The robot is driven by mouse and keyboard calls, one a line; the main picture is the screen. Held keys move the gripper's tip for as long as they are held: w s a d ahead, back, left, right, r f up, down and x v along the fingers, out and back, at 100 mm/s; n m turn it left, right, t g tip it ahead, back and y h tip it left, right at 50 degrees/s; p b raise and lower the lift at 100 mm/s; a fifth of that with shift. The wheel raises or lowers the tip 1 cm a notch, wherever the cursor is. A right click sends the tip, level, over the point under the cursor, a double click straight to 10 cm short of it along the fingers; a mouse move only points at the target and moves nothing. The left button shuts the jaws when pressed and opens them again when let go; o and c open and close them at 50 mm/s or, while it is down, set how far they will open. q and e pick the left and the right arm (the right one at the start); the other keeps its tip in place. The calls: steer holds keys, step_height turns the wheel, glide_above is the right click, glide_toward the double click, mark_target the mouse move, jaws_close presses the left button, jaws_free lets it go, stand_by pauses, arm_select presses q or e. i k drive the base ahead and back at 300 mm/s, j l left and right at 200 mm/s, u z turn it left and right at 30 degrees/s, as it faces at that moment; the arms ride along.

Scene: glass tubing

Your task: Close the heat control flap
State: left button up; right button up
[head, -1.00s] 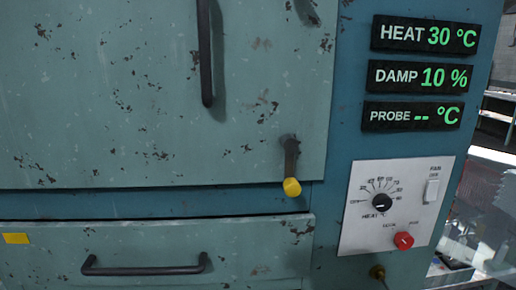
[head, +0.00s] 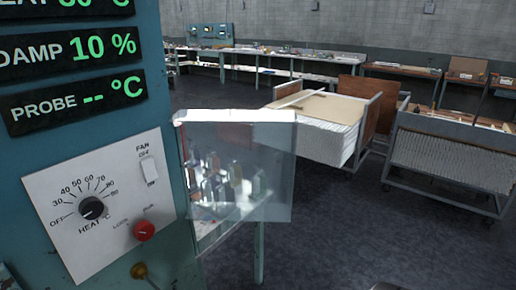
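The heat control flap (head: 262,150) looks like a clear, box-edged panel with a pale top rim. It stands open at the right side of the white heat control plate (head: 60,190), leaving the plate uncovered. The plate carries a black heat knob (head: 93,208), a white fan switch (head: 149,170) and a red knob (head: 144,230). Small items and a pale surface show through the clear panel. Neither of my grippers is in view.
The blue cabinet (head: 182,262) with green readouts fills the left side. A brass-coloured knob (head: 139,270) sits below the plate. Carts with boards (head: 345,125) and long benches (head: 270,50) stand farther back. The dark floor (head: 350,240) at right is open.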

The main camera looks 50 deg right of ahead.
mark_target(278, 157)
steer(key=i+l, duration=0.1)
steer(key=l, duration=0.45)
steer(key=i+l, duration=0.1)
steer(key=l, duration=0.45)
steer(key=i+l, duration=0.1)
steer(key=l, duration=1)
steer(key=i+l, duration=0.15)
steer(key=l, duration=0.45)
steer(key=i+l, duration=0.1)
steer(key=l, duration=0.45)
steer(key=l+u, duration=0.35)
steer(key=u, duration=0.15)
steer(key=l+u, duration=0.35)
steer(key=u, duration=0.15)
steer(key=l+u, duration=0.35)
steer(key=u, duration=0.15)
steer(key=k+j+u, duration=0.15)
steer(key=u, duration=0.25)
